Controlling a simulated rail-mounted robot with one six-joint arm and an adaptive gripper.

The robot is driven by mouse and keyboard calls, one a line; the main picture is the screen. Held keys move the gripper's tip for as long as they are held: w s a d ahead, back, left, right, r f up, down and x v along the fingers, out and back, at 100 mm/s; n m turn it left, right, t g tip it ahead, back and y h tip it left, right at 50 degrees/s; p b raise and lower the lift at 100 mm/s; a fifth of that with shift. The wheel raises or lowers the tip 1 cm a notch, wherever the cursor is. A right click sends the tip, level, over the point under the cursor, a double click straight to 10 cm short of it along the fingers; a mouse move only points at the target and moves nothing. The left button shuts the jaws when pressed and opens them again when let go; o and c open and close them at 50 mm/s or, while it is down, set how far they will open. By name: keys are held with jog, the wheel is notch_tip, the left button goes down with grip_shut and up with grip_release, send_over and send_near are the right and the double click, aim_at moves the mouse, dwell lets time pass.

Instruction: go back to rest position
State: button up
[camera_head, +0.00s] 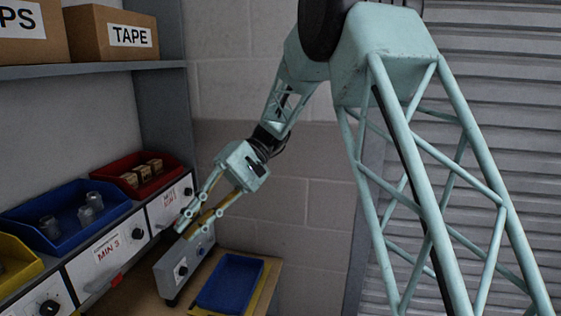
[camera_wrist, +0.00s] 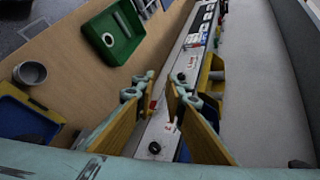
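My gripper (camera_head: 188,226) reaches down and left in front of the row of grey and white units, close above a grey box with a black knob (camera_head: 182,269). In the wrist view, its two yellow-padded fingers (camera_wrist: 160,92) stand apart. The units show through the gap, and nothing is held between the fingers. Whether a fingertip touches the grey box cannot be told.
Blue bin (camera_head: 70,217) and red bin (camera_head: 144,176) stand on the labelled units (camera_head: 105,250). A blue tray (camera_head: 231,283) lies on the wooden bench. A shelf (camera_head: 100,69) with cardboard boxes hangs above. A green tray (camera_wrist: 113,32) and grey cup (camera_wrist: 30,73) show in the wrist view.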

jog(key=s+d+r+m+t+h, duration=0.2)
jog(key=s+d+r+t, duration=0.15)
jog(key=s+d, duration=0.6)
jog(key=s+d+r+m+t+h, duration=0.1)
jog(key=s+d+r+t+h, duration=0.25)
jog(key=d, duration=1.05)
jog(key=s+d+f+m+t+h, duration=0.2)
jog(key=s+d+t, duration=0.4)
jog(key=s+d, duration=1.2)
jog(key=shift+s+d+f+m+b, duration=0.2)
jog(key=shift+s+d+m+b, duration=0.2)
jog(key=shift+m, duration=0.2)
jog(key=shift+a, duration=0.1)
dwell(0.4)
